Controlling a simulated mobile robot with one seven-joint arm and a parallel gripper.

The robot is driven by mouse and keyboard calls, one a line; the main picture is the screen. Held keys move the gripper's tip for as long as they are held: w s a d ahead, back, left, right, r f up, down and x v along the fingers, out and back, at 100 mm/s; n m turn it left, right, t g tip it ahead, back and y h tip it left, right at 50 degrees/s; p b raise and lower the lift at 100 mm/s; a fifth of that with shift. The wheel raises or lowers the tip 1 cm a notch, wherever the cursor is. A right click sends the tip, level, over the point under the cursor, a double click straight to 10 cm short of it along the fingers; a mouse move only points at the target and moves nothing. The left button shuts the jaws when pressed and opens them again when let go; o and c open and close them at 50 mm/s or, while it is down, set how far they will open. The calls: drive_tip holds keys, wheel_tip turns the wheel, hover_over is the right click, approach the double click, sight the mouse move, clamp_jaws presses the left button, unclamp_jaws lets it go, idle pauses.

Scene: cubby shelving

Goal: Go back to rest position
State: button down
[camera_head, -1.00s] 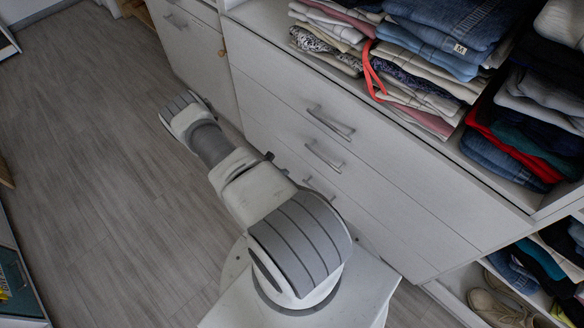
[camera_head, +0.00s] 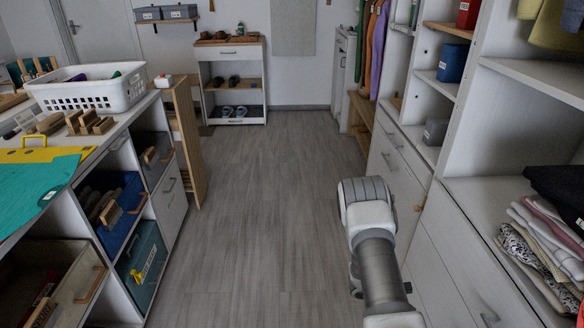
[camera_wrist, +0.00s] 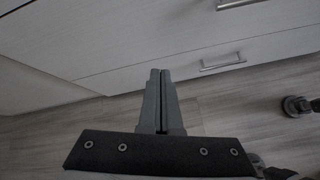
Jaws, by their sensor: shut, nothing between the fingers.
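My gripper (camera_wrist: 160,78) shows in the wrist view with its two grey fingers together and nothing between them. It points toward white drawer fronts (camera_wrist: 100,45), above the wood floor. The distance to the drawers is hard to tell. In the head view my arm shows at the lower right, folded beside the drawers, and the gripper itself is hidden there.
White cubby shelving (camera_head: 450,245) with drawers and folded clothes (camera_head: 540,245) stands close on the right. A counter with a white basket (camera_head: 90,90) and bins lines the left. The grey floor (camera_head: 260,210) between is clear. A shoe rack (camera_head: 232,80) stands at the far end.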

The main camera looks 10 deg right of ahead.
drive_tip(key=w+a+r+m+y, duration=0.1)
drive_tip(key=a+r+m, duration=0.2)
drive_tip(key=r, duration=0.7)
drive_tip(key=a+r+m+t+y, duration=0.1)
drive_tip(key=a+r+m, duration=0.2)
drive_tip(key=r, duration=0.8)
drive_tip(key=w+a+r+m+y, duration=0.15)
drive_tip(key=a+r, duration=0.25)
drive_tip(key=r, duration=0.6)
drive_tip(key=s+a+r+m+t+y, duration=0.5)
drive_tip(key=s+a+r+t+y, duration=0.15)
drive_tip(key=s+a+r, duration=1.2)
wheel_tip(320, 180, up, 20)
drive_tip(key=p, duration=2)
drive_tip(key=shift+a+f+g, duration=0.15)
drive_tip(key=shift+g, duration=0.2)
drive_tip(key=shift+w, duration=0.1)
